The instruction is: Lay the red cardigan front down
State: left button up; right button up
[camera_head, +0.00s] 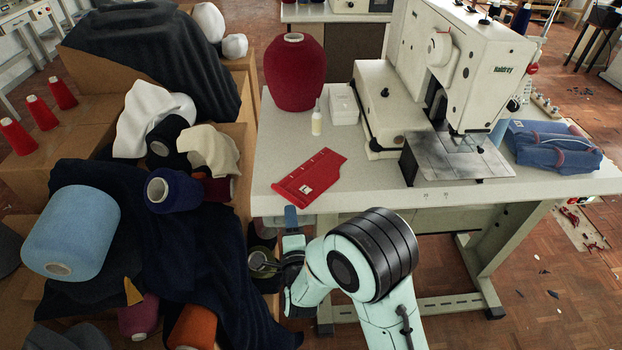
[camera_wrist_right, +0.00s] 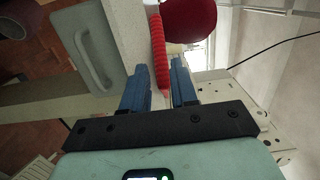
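The red cardigan front (camera_head: 318,172) lies on the pale table near its front left edge, with a small white label on it. Its near corner reaches the table's front edge. My right gripper (camera_head: 291,216) is low at that edge, just below the near corner. In the right wrist view the blue fingers of this gripper (camera_wrist_right: 160,66) stand apart. A ribbed red strip, seemingly the cardigan front edge-on (camera_wrist_right: 159,45), shows between them. I see a gap on each side of the strip. My left gripper is not in view.
The table (camera_head: 385,190) also bears a large red yarn cone (camera_head: 295,75), a small bottle (camera_head: 316,120), a white box (camera_head: 343,104), a buttonhole machine (camera_head: 465,60) and folded blue garments (camera_head: 553,145). Cartons with cloth and yarn cones crowd the left. The tabletop right of the cardigan front is clear.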

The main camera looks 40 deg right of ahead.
aim_at(291, 202)
jog(key=x, duration=0.3)
jog(key=shift+w+d, duration=0.2)
jog(key=shift+d, duration=0.2)
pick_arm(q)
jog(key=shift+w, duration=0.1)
pick_arm(e)
grip_shut()
